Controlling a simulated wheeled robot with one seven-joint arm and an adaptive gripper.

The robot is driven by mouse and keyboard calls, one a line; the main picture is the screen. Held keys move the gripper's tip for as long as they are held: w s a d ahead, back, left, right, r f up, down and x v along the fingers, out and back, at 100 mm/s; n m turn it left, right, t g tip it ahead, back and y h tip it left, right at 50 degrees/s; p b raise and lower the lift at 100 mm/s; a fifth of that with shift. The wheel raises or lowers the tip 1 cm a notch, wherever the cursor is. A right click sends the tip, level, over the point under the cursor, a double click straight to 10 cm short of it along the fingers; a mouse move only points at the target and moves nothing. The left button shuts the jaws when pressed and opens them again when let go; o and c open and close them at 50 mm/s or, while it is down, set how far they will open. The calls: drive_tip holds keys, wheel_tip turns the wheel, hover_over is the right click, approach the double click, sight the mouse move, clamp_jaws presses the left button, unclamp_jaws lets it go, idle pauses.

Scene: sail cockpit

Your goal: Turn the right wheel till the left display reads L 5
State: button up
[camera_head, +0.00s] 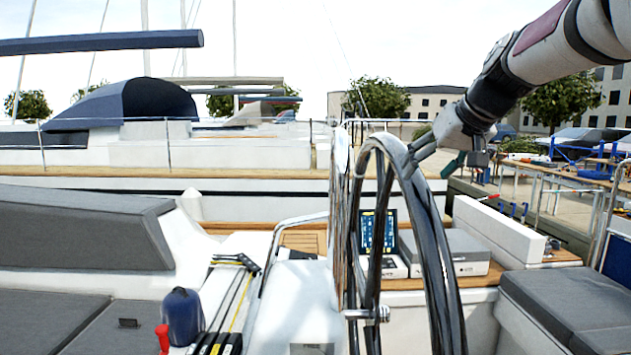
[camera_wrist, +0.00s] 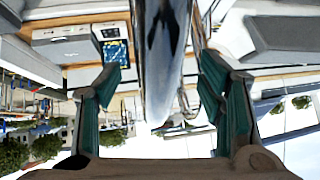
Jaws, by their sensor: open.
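A large steering wheel with a dark, shiny rim (camera_head: 436,255) stands nearly edge-on in the middle of the head view. My gripper (camera_head: 431,158) is at the upper right part of this rim. In the wrist view the rim (camera_wrist: 163,60) passes between the two green-padded fingers of my gripper (camera_wrist: 157,82), with a visible gap on each side. The gripper is open. A small screen (camera_head: 378,232) with a blue and yellow picture stands behind the wheel, and it also shows in the wrist view (camera_wrist: 115,50). I cannot make out a reading "L" on any display.
A white pedestal (camera_head: 300,308) stands left of the wheel, with a small grey "FREE" label (camera_head: 312,349) low on it. A blue container (camera_head: 182,314) stands at the lower left. Grey cushioned seats (camera_head: 573,305) lie at the right.

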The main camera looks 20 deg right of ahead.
sight(419, 177)
drive_tip(key=x, duration=0.6)
drive_tip(key=shift+w+a+f+p, duration=0.1)
drive_tip(key=shift+w+f+p, duration=0.15)
drive_tip(key=shift+p, duration=0.1)
clamp_jaws()
